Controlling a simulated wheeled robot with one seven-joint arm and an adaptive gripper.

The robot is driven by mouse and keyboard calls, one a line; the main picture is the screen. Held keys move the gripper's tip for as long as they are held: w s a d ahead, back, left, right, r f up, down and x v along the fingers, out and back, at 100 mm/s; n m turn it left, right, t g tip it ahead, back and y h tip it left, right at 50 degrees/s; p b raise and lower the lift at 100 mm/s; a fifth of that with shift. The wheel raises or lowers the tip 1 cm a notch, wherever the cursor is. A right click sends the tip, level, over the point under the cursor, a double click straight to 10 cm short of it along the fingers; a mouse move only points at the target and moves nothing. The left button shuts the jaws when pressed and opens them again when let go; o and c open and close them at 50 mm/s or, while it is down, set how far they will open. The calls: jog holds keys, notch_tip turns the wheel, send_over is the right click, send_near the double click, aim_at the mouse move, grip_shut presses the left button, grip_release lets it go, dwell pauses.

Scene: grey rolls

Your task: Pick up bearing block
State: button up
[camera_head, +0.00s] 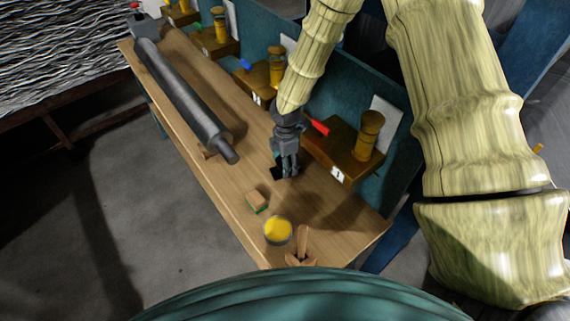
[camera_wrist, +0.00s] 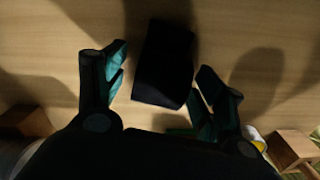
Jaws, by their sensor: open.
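A dark, nearly black block (camera_wrist: 163,62), which looks like the bearing block, lies on the wooden bench in the wrist view. It is slightly tilted in the picture and its details are lost in shadow. My gripper (camera_wrist: 161,66) is open, with one teal-padded finger at each side of the block. A gap shows on the left side; the right finger is very close to the block's lower right corner, and I cannot tell whether it touches. In the head view my gripper (camera_head: 286,172) points down at the bench, and a dark patch beside its fingers may be the block.
On the bench (camera_head: 235,185) lie a long grey roll (camera_head: 185,100), a sponge (camera_head: 257,201), a yellow-filled round container (camera_head: 278,230) and a wooden piece (camera_head: 301,248). Wooden stands (camera_head: 349,158) with a red-handled item (camera_head: 316,126) line the blue back panel (camera_head: 335,85).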

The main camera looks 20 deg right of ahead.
jog(key=shift+f, duration=1.05)
jog(key=c, duration=1.5)
jog(key=shift+c, duration=0.2)
jog(key=shift+r, duration=0.15)
